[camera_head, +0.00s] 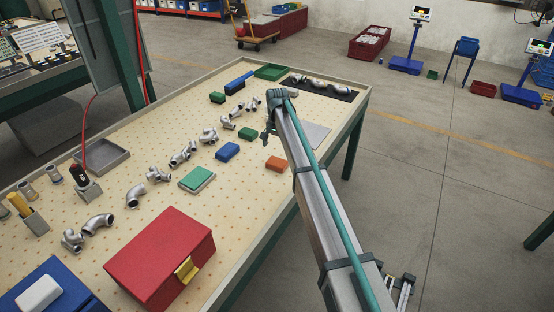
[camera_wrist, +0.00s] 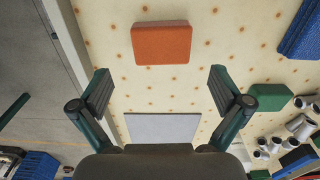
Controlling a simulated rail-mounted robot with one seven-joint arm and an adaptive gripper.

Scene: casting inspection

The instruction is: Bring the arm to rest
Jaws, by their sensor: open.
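My arm reaches up and away over the perforated worktable (camera_head: 225,200) in the head view. My gripper (camera_head: 267,134) hangs at its far end, above the table's right part. In the wrist view my gripper (camera_wrist: 160,82) has its two fingers spread wide, with nothing between them. An orange block (camera_wrist: 161,43) lies on the table beyond the fingertips; it also shows in the head view (camera_head: 277,163). A flat grey plate (camera_wrist: 162,127) lies on the table and is partly hidden by my gripper's body.
A red box (camera_head: 160,255) with a yellow latch stands at the near end. Several metal pipe fittings (camera_head: 182,156), blue blocks (camera_head: 227,151) and green blocks (camera_head: 247,133) are spread over the table. A dark mat (camera_head: 318,88) with fittings is at the far end. Open floor (camera_head: 430,180) lies right.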

